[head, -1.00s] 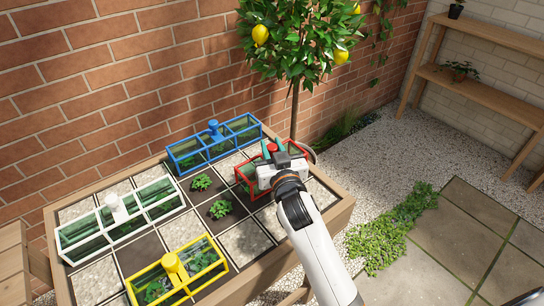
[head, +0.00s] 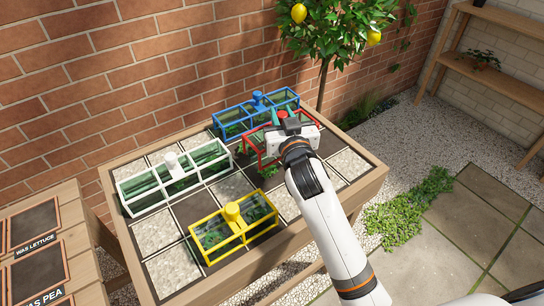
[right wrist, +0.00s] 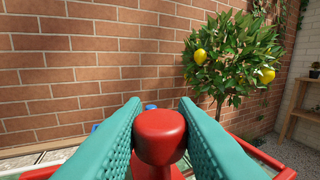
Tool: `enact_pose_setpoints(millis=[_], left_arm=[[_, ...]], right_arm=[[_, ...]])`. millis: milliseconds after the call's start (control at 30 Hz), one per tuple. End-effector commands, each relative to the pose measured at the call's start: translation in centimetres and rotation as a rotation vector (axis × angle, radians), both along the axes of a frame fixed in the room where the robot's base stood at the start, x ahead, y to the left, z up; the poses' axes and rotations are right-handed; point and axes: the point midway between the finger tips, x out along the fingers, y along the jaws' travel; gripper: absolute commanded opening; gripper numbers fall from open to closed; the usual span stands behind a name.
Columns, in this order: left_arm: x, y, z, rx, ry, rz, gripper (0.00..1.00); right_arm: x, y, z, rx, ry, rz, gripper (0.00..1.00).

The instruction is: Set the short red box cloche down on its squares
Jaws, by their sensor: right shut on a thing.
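The short red box cloche (head: 262,158) is a red frame with clear panes and a red knob, over the back right part of the planting bed. My right gripper (head: 284,118) is shut on its knob. In the right wrist view the red knob (right wrist: 160,137) sits between the teal fingers. A small green plant (head: 268,171) shows at the cloche's front left edge. My arm hides the cloche's right side. I cannot tell whether its lower rim touches the squares. My left gripper is not in view.
A blue cloche (head: 256,112) stands just behind the red one. A white cloche (head: 172,176) stands left and a yellow cloche (head: 233,229) in front. The wooden bed rim (head: 360,192) runs along the right. A lemon tree (head: 335,35) stands behind.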

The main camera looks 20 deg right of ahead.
Motion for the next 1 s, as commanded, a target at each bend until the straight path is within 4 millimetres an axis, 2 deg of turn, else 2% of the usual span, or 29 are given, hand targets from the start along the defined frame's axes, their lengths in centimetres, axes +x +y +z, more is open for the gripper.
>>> enact_pose_setpoints(millis=[33,100,300,567,933,967,1000], left_arm=[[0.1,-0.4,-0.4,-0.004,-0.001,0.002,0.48],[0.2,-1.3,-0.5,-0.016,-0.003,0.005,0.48],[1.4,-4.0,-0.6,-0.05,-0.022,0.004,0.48],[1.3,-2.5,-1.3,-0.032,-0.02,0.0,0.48],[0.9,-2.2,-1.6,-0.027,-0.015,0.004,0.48],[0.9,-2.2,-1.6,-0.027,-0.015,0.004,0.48],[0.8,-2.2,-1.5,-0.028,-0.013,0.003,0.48]], right_arm=[[0.0,-0.1,-1.4,-0.001,0.004,-0.002,0.0],[0.0,-0.1,-2.5,0.0,0.003,-0.001,0.0],[0.0,0.0,-4.1,0.001,-0.001,-0.001,0.0],[0.0,-0.1,-7.5,0.0,0.001,-0.001,0.0],[0.0,-0.1,-7.9,0.001,-0.002,0.0,0.0],[0.0,-0.1,-7.9,0.001,0.0,-0.001,0.28],[0.0,-0.1,-7.8,0.0,-0.001,-0.001,0.34]])
